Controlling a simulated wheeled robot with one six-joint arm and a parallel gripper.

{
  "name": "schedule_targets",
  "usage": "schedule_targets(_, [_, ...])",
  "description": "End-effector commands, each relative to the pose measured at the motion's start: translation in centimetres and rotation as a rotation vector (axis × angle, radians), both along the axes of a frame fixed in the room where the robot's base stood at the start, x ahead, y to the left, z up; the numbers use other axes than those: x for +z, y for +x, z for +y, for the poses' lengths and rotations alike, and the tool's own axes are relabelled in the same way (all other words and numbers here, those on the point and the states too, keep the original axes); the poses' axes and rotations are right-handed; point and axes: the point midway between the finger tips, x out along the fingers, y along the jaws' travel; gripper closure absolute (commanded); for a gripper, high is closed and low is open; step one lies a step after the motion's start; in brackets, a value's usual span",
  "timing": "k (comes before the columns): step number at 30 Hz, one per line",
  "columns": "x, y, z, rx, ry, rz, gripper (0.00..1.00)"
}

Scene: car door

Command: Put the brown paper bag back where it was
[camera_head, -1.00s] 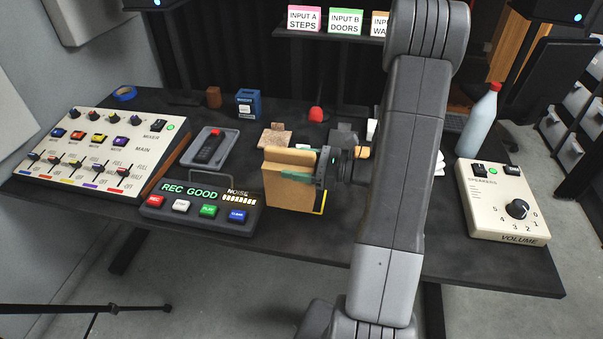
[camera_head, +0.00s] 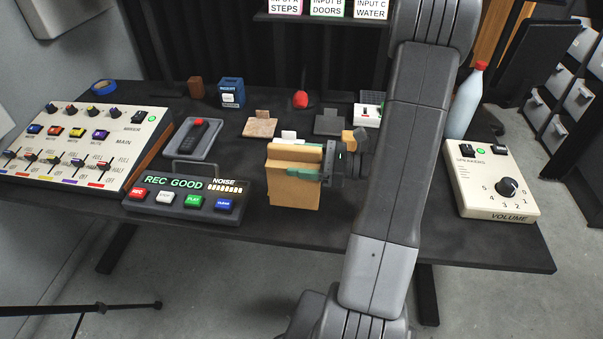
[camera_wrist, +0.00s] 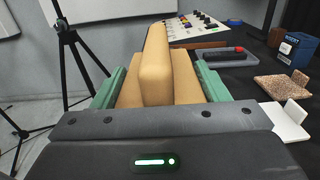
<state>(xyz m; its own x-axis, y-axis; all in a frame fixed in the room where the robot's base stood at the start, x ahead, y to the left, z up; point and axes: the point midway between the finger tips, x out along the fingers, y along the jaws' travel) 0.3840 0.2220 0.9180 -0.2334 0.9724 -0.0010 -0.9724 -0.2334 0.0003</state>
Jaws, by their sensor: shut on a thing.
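The brown paper bag (camera_head: 292,194) is upright near the front edge of the table, just right of the REC GOOD box. My gripper (camera_head: 304,173) is shut on the bag from the right, with a green finger along its near side. In the wrist view, the bag (camera_wrist: 156,75) stands between both green fingers (camera_wrist: 160,92). Whether its base touches the table cannot be told. A small white card stand (camera_wrist: 287,119) lies beside the gripper in the wrist view.
The REC GOOD box (camera_head: 187,190) is close on the left. Behind are a brown textured tile (camera_head: 261,126), a dark grey stand (camera_head: 329,124) and a red knob (camera_head: 300,99). A bottle (camera_head: 466,105) and volume box (camera_head: 497,184) stand right. The table's front edge is near.

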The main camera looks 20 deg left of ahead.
Motion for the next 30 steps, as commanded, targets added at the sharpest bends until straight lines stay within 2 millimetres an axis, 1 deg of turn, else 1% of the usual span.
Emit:
schedule_targets(3, [-1.8, 0.0, 0.0, 0.0, 0.0, 0.005, 0.66])
schedule_targets(8, [-3.5, 0.0, 0.0, 0.0, 0.001, 0.002, 0.66])
schedule_targets(18, [-3.8, 0.0, 0.0, 0.0, 0.0, 0.0, 0.66])
schedule_targets(21, [-4.2, 0.0, 0.0, 0.0, 0.0, 0.0, 0.66])
schedule_targets(22, [-4.2, 0.0, 0.0, 0.0, 0.0, 0.0, 0.3])
schedule_targets(24, [-4.1, 0.0, 0.0, 0.0, 0.0, 0.0, 0.17])
schedule_targets(25, [-4.1, 0.0, 0.0, 0.0, 0.0, 0.0, 0.11])
schedule_targets(30, [-4.1, 0.0, 0.0, 0.0, 0.0, 0.0, 0.11])
